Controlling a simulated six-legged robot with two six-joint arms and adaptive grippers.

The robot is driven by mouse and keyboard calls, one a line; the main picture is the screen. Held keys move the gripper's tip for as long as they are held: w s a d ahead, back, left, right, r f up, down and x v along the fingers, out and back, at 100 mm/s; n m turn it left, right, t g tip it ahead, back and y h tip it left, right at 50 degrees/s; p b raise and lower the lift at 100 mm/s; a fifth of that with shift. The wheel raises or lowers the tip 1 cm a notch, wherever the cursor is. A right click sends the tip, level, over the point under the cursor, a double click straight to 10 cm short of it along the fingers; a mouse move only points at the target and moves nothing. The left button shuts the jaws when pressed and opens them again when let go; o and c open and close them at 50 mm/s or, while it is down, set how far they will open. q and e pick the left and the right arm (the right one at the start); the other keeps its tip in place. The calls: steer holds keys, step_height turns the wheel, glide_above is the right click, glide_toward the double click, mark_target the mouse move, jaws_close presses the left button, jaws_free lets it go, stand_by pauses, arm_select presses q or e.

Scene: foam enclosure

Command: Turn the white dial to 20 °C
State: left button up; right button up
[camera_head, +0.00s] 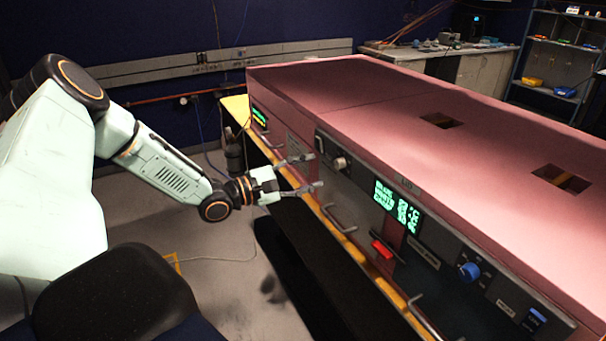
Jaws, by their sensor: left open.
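The pale dial (340,164), which looks like the white one, sits on the dark front panel of the pink machine (345,85), below its top edge. Its pointer and scale are too small to read. My left gripper (313,172) is open and empty. Its two fingers point right towards the panel, just left of the dial in the picture, and appear apart from it. I cannot tell the exact depth between them. A lit green display (397,205) is on the panel right of the dial; its text is not readable. My right gripper is out of view.
Further right on the panel are a blue knob (468,271) and a blue switch (536,318). A red handle (382,250) and metal bar handles (340,217) stick out along the front. A bench (440,60) and shelves (560,60) stand at the back.

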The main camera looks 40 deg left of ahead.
arm_select(q)
steer(key=shift+s+a, duration=0.1)
steer(key=shift+s, duration=0.3)
steer(key=shift+s, duration=0.1)
stand_by(0.4)
